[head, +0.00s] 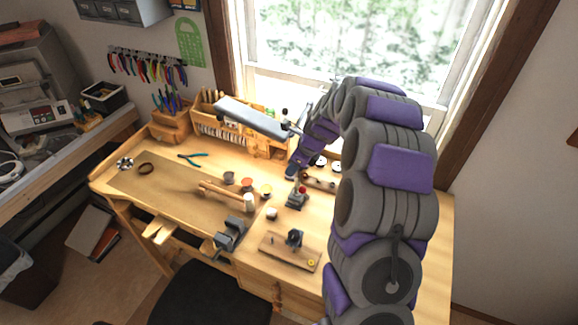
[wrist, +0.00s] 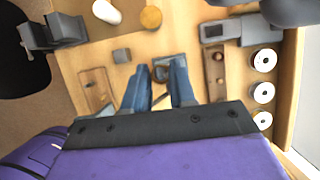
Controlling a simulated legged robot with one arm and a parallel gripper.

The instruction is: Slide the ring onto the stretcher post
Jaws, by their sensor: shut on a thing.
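My gripper (head: 291,172) hangs over the middle of the bench, pointing down. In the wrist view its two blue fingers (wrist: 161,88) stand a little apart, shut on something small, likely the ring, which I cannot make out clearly. A dark tool with a red part (head: 297,199) stands just below; it shows between the fingertips in the wrist view (wrist: 168,64), apart or touching I cannot tell. A dark upright tool (head: 295,238) stands at a wooden board (head: 275,251) nearer the front. A small yellow ring-like piece (head: 311,262) lies on that board. Which tool is the stretcher is unclear.
A vise (head: 229,236) is at the front edge, with a wooden rod (head: 222,192) and small jars (head: 246,183) beyond it. White reels (wrist: 263,92) and a narrow wooden holder (wrist: 214,75) lie toward the window.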

